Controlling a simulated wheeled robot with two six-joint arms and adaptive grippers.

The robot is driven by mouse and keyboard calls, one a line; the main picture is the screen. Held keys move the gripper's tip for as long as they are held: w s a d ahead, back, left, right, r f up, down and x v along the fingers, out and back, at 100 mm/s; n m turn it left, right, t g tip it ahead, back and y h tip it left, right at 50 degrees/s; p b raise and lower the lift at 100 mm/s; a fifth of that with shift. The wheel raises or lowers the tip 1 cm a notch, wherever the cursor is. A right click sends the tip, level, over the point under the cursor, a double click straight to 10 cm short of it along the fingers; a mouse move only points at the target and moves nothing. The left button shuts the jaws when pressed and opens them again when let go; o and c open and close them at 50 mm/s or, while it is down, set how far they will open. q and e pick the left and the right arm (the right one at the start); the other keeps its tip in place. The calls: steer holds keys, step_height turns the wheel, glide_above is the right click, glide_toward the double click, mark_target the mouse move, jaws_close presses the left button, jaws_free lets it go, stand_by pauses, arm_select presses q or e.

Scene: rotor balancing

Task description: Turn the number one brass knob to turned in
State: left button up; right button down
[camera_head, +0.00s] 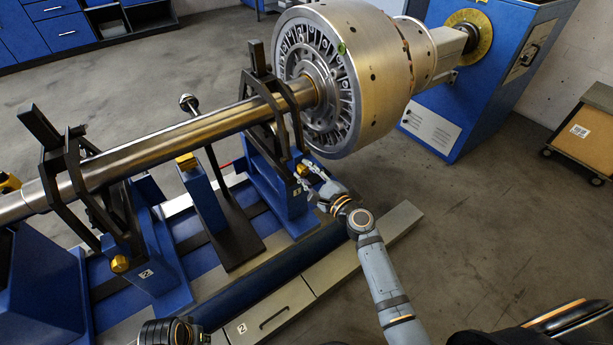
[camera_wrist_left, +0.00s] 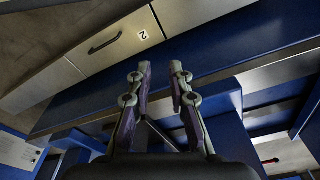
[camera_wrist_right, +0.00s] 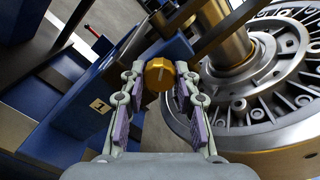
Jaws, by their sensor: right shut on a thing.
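The number one brass knob (camera_head: 302,170) sits on the blue pedestal (camera_head: 285,205) marked 1, below the black bracket near the rotor. In the right wrist view the brass knob (camera_wrist_right: 159,74) shows a pale line on its face and lies between my fingertips. My right gripper (camera_head: 309,174) is shut on this knob; its fingers (camera_wrist_right: 160,80) flank it on both sides. My left gripper (camera_wrist_left: 162,75) is open and empty, with its fingers apart over the blue bench parts. In the head view only part of my left arm shows at the bottom.
The long steel shaft (camera_head: 180,145) and large rotor (camera_head: 350,75) stand above and behind the pedestal. A second brass knob (camera_head: 119,263) is on the pedestal marked 2. A grey drawer ledge (camera_head: 375,240) runs along the front.

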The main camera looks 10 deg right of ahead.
arm_select(q)
step_height(320, 180, up, 4)
steer(key=b, duration=0.1)
arm_select(e)
steer(key=n, duration=0.2)
steer(key=shift+f+n, duration=0.15)
steer(key=shift+n, duration=0.25)
steer(key=shift+n+b, duration=0.35)
steer(key=shift+n, duration=0.05)
steer(key=n+b, duration=0.1)
steer(key=n, duration=0.2)
steer(key=shift+b, duration=0.3)
arm_select(q)
steer(key=shift+w+d+f+t+h+b, duration=0.1)
steer(key=shift+d+f+t+h+b, duration=0.1)
steer(key=shift+d+f+t, duration=0.35)
steer(key=shift+w+d+f+t+h+b, duration=0.15)
steer(key=shift+d+f+b, duration=0.15)
steer(key=shift+f, duration=0.6)
steer(key=shift+s+d+f+t+h+b, duration=0.15)
steer(key=shift+d+f+t, duration=0.2)
steer(key=shift+f, duration=0.35)
arm_select(e)
steer(key=shift+n+h, duration=0.3)
steer(key=shift+n, duration=1.2)
arm_select(q)
steer(key=shift+w+f, duration=0.1)
arm_select(e)
steer(key=c, duration=1)
jaws_free()
